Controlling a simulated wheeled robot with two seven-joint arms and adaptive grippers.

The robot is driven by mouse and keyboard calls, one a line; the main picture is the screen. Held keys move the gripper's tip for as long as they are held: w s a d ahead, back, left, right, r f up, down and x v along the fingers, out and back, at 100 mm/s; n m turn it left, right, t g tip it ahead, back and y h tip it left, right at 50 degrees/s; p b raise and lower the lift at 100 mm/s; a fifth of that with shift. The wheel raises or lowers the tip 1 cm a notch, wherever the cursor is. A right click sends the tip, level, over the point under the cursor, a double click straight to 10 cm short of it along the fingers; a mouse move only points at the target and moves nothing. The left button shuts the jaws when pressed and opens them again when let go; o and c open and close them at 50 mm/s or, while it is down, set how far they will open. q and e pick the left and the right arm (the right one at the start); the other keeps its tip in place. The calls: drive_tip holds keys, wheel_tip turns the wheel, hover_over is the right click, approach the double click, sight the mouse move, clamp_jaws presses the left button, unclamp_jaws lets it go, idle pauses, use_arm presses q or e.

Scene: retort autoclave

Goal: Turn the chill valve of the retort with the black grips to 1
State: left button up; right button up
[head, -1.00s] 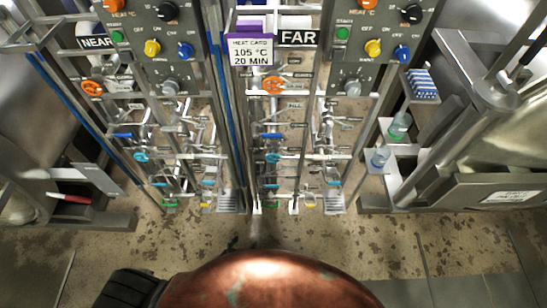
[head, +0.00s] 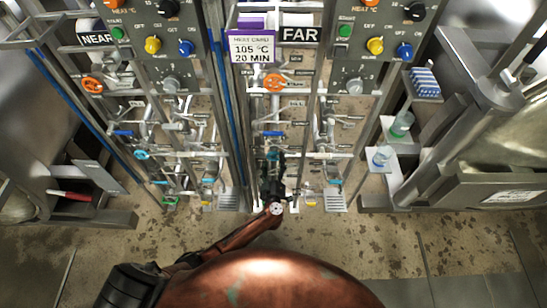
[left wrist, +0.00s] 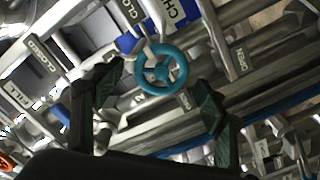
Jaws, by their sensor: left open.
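A teal handwheel (left wrist: 183,70) shows in the left wrist view, near a blue label (left wrist: 182,12) whose visible letters start "CH". "OPEN" and "CLOSED" plates are around it. My left gripper (left wrist: 157,97) is open, with one dark finger on each side of the wheel; I cannot tell whether they touch it. In the head view my left gripper (head: 272,158) reaches into the far retort's pipework below the orange handwheel (head: 275,82) and covers the teal wheel there. A blue knob (head: 404,52) is on the far right panel. A black grip (head: 526,48) shows at the right edge. My right gripper is not in view.
Pipes and metal uprights crowd both sides of my left gripper. The far sign (head: 299,35) and a heat card (head: 253,48) hang above. Bottles (head: 401,125) stand on a right shelf. A red grip (head: 70,196) is at left. The floor in front is bare.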

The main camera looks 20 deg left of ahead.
use_arm(q)
drive_tip(key=shift+x, duration=1.05)
drive_tip(key=shift+w, duration=0.2)
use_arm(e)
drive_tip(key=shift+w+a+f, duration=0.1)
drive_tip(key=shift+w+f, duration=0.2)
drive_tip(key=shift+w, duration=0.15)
use_arm(q)
drive_tip(key=shift+c, duration=0.4)
drive_tip(key=c, duration=1.1)
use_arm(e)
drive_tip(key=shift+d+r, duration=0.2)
